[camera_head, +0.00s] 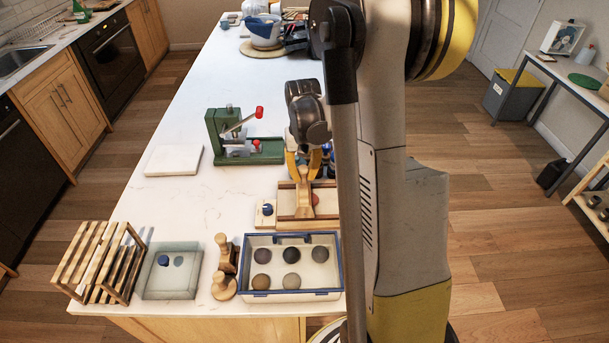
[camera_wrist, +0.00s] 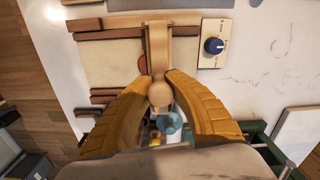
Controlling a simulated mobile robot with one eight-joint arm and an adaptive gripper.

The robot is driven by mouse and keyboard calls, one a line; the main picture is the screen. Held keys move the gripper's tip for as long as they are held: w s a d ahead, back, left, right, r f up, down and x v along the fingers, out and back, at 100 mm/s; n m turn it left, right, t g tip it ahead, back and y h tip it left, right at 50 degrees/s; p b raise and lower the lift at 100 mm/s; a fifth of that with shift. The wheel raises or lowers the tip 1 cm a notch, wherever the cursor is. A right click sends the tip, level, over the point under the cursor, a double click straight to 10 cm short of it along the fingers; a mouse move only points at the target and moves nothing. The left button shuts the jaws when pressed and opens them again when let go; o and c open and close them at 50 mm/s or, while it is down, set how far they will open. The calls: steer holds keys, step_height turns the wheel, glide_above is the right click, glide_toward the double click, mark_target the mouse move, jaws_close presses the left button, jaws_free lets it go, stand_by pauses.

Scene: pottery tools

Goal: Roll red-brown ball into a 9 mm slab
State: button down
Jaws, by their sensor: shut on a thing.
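My gripper (camera_head: 304,172) is shut on the knobbed end of a pale wooden tool (camera_head: 304,195). In the wrist view my gripper's yellow fingers (camera_wrist: 159,82) close on either side of the wooden tool's round knob (camera_wrist: 160,95). The tool lies across a wooden rolling board (camera_head: 287,214) with raised rails and a cream bed. The red-brown ball (camera_head: 316,199) sits on the board just right of the tool. In the wrist view the red-brown ball (camera_wrist: 143,66) is partly hidden behind the tool.
A blue-rimmed tray (camera_head: 292,296) with several clay balls sits in front of the board. A green press (camera_head: 230,150) and a white slab (camera_head: 173,159) stand behind left. Wooden stamps (camera_head: 223,287) and a wooden rack (camera_head: 92,250) are front left. The counter's left middle is clear.

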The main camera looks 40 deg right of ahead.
steer(key=shift+s+d+f+b, duration=0.2)
steer(key=shift+s+d+b, duration=0.15)
steer(key=shift+s+d, duration=0.2)
steer(key=shift+d, duration=0.1)
steer(key=shift+s+d, duration=0.45)
steer(key=shift+d, duration=0.3)
steer(key=shift+w+a+f+b, duration=0.15)
steer(key=shift+w+a+b, duration=0.25)
steer(key=shift+a, duration=0.4)
